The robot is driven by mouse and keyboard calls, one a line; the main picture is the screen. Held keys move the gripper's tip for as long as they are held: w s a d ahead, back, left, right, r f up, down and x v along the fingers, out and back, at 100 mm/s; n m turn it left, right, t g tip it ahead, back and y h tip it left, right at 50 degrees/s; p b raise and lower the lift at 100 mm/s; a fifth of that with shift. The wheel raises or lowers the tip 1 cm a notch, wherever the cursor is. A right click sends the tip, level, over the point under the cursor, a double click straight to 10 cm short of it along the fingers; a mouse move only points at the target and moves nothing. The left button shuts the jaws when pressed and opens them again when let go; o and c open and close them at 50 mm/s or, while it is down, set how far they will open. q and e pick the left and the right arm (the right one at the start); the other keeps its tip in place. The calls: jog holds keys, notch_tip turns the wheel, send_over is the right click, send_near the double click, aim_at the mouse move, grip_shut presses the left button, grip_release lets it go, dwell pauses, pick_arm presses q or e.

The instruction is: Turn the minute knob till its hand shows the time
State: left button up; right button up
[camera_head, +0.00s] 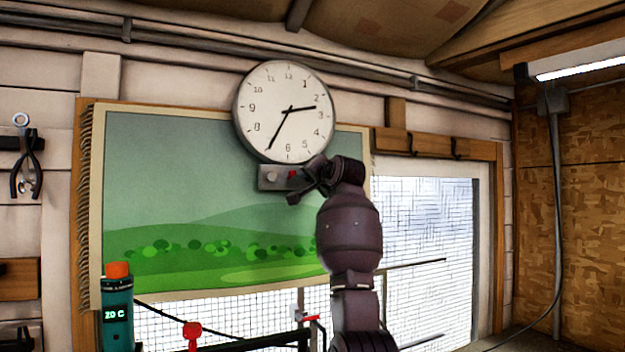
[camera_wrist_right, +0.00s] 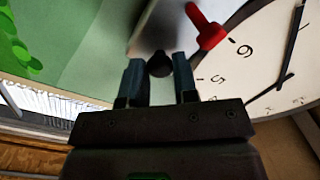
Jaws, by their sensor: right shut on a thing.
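A round white wall clock (camera_head: 275,98) hangs above a small grey control box (camera_head: 264,185). Its short hand lies between 2 and 3; its long hand is near 7. A pale round knob (camera_head: 272,175) is on the box's left part and a red lever (camera_head: 292,174) is beside it. My right gripper (camera_head: 308,185) is at the box's right end. In the right wrist view, its fingers (camera_wrist_right: 160,80) are shut on a dark round knob (camera_wrist_right: 159,64), with the red lever (camera_wrist_right: 207,28) above right. The gripper hides this knob in the head view. My left gripper is not in view.
A green landscape hanging (camera_head: 200,190) covers the wall behind the box. A mesh window (camera_head: 430,230) is at right. Pliers (camera_head: 26,175) hang at far left. A teal canister with an orange cap (camera_head: 117,300) stands at lower left.

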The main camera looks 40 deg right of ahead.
jog(key=n, duration=0.5)
dwell(0.5)
jog(key=o, duration=0.9)
